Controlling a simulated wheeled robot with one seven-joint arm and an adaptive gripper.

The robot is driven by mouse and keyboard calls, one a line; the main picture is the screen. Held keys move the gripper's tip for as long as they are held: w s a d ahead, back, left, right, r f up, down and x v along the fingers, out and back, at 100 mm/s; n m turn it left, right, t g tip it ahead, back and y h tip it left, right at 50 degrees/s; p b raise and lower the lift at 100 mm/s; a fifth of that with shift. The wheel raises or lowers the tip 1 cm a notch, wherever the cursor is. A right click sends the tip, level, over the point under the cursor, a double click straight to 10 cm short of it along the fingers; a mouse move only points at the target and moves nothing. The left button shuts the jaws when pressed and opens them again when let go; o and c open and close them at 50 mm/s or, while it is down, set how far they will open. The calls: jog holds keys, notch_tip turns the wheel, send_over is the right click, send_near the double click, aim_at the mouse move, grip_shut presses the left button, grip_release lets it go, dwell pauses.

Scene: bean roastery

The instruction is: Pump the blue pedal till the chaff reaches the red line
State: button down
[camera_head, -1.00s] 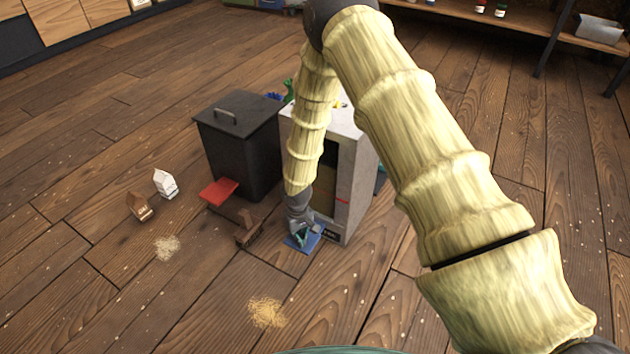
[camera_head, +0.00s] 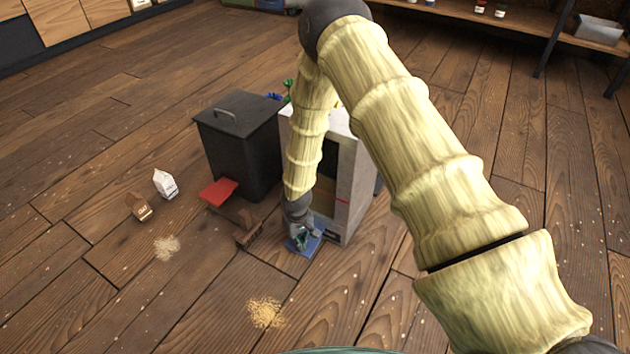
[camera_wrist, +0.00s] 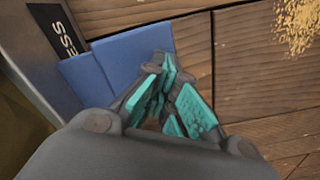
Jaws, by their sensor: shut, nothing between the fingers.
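The blue pedal (camera_head: 312,245) sits at the foot of a grey-white chaff cabinet (camera_head: 354,180). It also shows in the wrist view (camera_wrist: 108,62), beside a dark label reading "ESS". My gripper (camera_head: 300,243) points down over the pedal. In the wrist view its teal fingertips (camera_wrist: 168,82) are shut and empty over the pedal's edge; I cannot tell whether they touch it. The cabinet's front window is partly hidden by my forearm. A short red mark (camera_head: 343,202) shows faintly at the window's right edge. The chaff level is too unclear to read.
A black lidded bin (camera_head: 238,145) with a red pedal (camera_head: 218,192) stands left of the cabinet. A brown object (camera_head: 248,230), two small cartons (camera_head: 165,184) and chaff piles (camera_head: 265,313) lie on the floor.

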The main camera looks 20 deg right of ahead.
jog(key=shift+f, duration=0.2)
notch_tip(320, 180, up, 9)
jog(key=p, duration=0.7)
jog(key=shift+p, duration=0.4)
dwell(0.5)
